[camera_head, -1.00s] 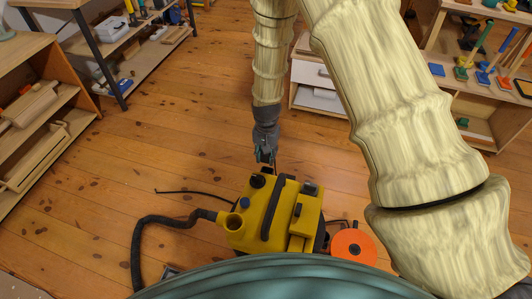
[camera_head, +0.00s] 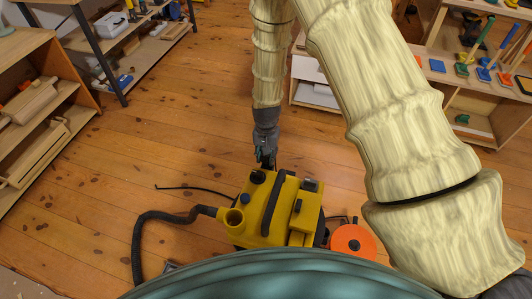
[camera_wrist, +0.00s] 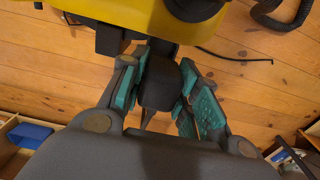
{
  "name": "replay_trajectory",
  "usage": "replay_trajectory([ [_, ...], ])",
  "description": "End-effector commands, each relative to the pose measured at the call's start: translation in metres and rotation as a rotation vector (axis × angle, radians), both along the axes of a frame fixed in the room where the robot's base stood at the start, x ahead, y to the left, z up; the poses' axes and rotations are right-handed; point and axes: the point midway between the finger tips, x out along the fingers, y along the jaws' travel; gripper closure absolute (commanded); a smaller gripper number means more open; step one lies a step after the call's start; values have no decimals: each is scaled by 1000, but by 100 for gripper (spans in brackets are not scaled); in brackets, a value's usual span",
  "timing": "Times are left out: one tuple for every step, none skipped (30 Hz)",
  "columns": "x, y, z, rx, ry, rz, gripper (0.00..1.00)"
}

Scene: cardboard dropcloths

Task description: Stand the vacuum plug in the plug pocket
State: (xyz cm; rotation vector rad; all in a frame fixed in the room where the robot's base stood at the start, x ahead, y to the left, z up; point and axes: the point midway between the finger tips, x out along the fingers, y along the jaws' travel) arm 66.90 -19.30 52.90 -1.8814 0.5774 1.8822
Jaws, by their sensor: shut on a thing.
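The yellow vacuum (camera_head: 262,222) stands on the wood floor, low in the head view; its yellow body also fills the top of the wrist view (camera_wrist: 150,12). My gripper (camera_head: 265,163) points down at the vacuum's far side. In the wrist view my gripper (camera_wrist: 162,85) has its teal-padded fingers shut on a dark block, which I take as the plug (camera_wrist: 158,88). The plug is close to the vacuum body; I cannot tell whether they touch. A black block (camera_wrist: 111,40) projects from the body left of the plug. I cannot clearly identify the plug pocket.
A black hose (camera_head: 140,240) curves out at the vacuum's left, and a thin black cord (camera_head: 180,188) lies on the floor. An orange disc (camera_head: 353,243) sits at its right. Shelves stand at left (camera_head: 45,110) and right (camera_head: 480,110). Floor between is clear.

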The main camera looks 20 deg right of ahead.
Motion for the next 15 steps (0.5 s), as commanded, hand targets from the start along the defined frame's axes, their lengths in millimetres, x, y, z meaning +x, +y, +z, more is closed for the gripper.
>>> replay_trajectory([
  [0,0,-4,0,0,0,100],
  [0,0,-6,0,0,0,100],
  [0,0,-8,0,0,0,100],
  [0,0,-10,0,0,0,100],
  [0,0,-12,0,0,0,100],
  [0,0,-14,0,0,0,100],
  [0,0,-16,0,0,0,100],
  [0,0,-18,0,0,0,100],
  [0,0,-20,0,0,0,100],
  [0,0,-22,0,0,0,100],
  [0,0,-24,0,0,0,100],
  [0,0,-26,0,0,0,100],
  [0,0,-28,0,0,0,100],
  [0,0,-30,0,0,0,100],
  [0,0,-32,0,0,1,100],
])
